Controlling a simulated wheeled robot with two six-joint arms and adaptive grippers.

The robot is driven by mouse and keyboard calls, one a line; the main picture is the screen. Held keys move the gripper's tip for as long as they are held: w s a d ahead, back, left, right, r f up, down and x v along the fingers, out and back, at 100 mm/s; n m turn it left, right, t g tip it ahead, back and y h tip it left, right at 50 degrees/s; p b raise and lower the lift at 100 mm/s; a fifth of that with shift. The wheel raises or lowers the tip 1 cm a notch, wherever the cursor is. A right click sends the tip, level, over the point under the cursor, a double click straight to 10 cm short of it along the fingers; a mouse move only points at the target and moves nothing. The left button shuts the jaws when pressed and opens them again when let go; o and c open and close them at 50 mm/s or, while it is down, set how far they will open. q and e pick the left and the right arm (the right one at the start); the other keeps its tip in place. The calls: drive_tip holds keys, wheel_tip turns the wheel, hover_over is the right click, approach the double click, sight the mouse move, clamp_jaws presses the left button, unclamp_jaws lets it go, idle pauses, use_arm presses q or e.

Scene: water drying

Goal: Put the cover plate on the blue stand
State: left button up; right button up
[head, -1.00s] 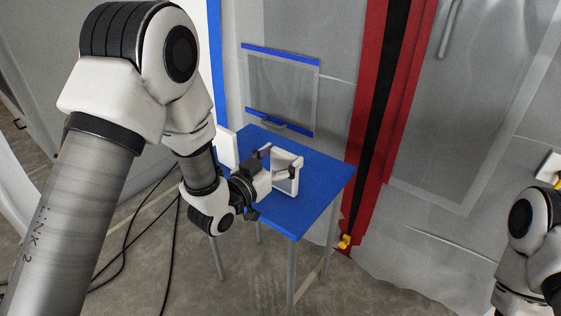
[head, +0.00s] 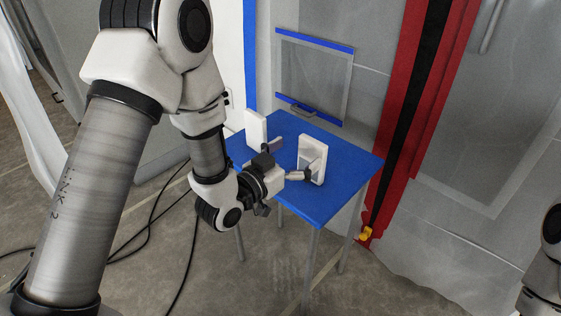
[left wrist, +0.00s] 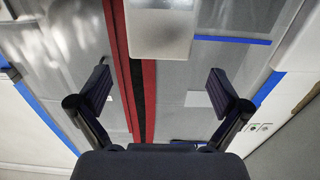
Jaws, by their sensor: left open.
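The cover plate (head: 311,149), a white slab, stands upright near the middle of the blue stand (head: 347,172), a small table with a blue top. My left gripper (head: 290,160) is open just left of the plate. One fingertip is beyond the plate's left side, the other overlaps its lower front in the head view; I cannot tell whether it touches. In the left wrist view my left gripper (left wrist: 160,91) has its fingers wide apart with nothing between them. The plate (left wrist: 158,30) shows ahead at the top middle, apart from both fingers. My right gripper is out of view.
A second white slab (head: 256,127) stands at the table's left rear. Behind is a plastic sheet wall with a blue-taped panel (head: 315,80) and a red and black zipper strip (head: 409,100). Cables (head: 183,240) lie on the floor left of the table.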

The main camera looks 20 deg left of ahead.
use_arm(q)
drive_tip(key=p+v, duration=0.6)
drive_tip(key=v, duration=0.2)
drive_tip(key=s+f+n+g+y, duration=0.1)
drive_tip(key=s+f+g, duration=0.15)
drive_tip(key=f, duration=0.55)
drive_tip(key=s+f+g+y, duration=0.2)
drive_tip(key=f+g, duration=0.2)
drive_tip(key=f, duration=0.3)
drive_tip(key=s+a+f+n+g+y, duration=0.1)
drive_tip(key=s+f+g, duration=0.4)
drive_tip(key=s+f, duration=0.2)
drive_tip(key=s+a+f+n+g+y, duration=0.2)
drive_tip(key=s+f+g, duration=0.3)
drive_tip(key=s, duration=0.7)
drive_tip(key=shift+s+a+f, duration=0.2)
drive_tip(key=shift+a+f, duration=0.05)
drive_tip(key=shift+f, duration=0.6)
drive_tip(key=shift+s+a+n+g, duration=0.1)
drive_tip(key=shift+n+g, duration=0.15)
drive_tip(key=shift+n, duration=0.05)
